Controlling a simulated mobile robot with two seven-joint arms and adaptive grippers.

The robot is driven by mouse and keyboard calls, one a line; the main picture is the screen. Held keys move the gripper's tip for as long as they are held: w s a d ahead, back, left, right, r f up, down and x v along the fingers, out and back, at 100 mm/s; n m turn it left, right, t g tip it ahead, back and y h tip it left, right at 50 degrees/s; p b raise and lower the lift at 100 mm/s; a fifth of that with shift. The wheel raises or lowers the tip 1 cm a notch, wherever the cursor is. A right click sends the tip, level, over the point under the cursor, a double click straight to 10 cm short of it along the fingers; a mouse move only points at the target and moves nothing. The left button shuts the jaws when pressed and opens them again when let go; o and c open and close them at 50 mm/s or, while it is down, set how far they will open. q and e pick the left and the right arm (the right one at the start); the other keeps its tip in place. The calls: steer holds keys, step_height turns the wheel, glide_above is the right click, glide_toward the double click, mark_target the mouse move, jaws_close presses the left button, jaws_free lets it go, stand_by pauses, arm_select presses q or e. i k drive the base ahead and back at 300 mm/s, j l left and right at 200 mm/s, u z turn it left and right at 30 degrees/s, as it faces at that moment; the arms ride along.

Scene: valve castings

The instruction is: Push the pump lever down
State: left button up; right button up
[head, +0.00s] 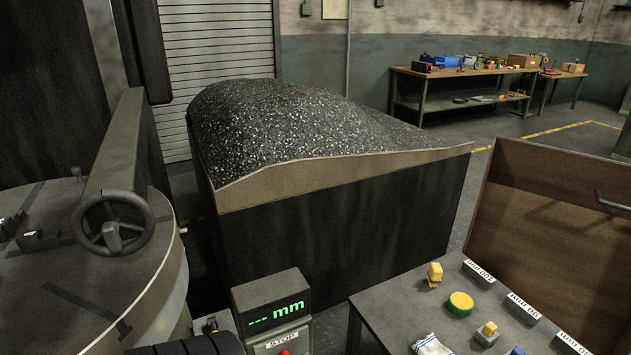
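I cannot make out a pump lever in the head view. A dark handwheel (112,224) with a light hub knob is fixed to a grey machine column (125,150) at the left. Below it is a large round grey machine table (60,290) with a few small clamp-like parts and a thin dark bar on it. Neither of my grippers shows in this view, so their state is hidden.
A big bin (340,250) heaped with dark chips fills the middle. A display box (272,305) reading "--- mm" stands in front of it, above a red stop button (284,352). A grey table (400,300) holds yellow and green parts, a cloth and labels.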

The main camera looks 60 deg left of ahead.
mark_target(212, 321)
steer(key=u, duration=2.7)
